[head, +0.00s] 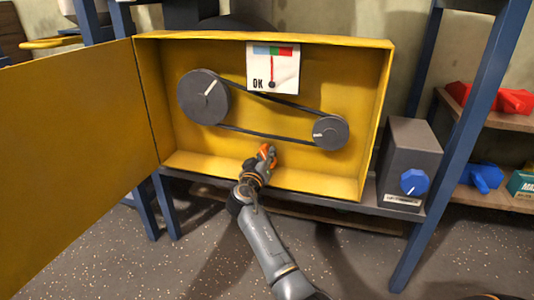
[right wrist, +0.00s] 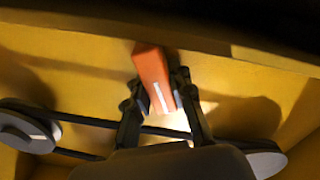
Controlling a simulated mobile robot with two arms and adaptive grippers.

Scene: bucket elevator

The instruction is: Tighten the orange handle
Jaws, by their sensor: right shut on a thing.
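The orange handle (head: 265,151) is low in the middle of the open yellow box, below the belt, in the head view. In the right wrist view the handle (right wrist: 153,72) is a tapered orange block with a white stripe. My right gripper (head: 262,163) reaches in over the box's front edge; in the right wrist view its two dark fingers (right wrist: 156,95) are on both sides of the handle, shut on it. The gauge (head: 272,72) at the top has blue, green and red parts, with its needle upright near the green-red border. My left gripper is not in view.
The yellow box (head: 376,120) holds a large pulley (head: 204,97) and a small pulley (head: 330,132) joined by a black belt (head: 268,135). Its door (head: 75,150) stands open at left. A grey box with a blue knob (head: 414,182) stands at right, beside a blue post.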

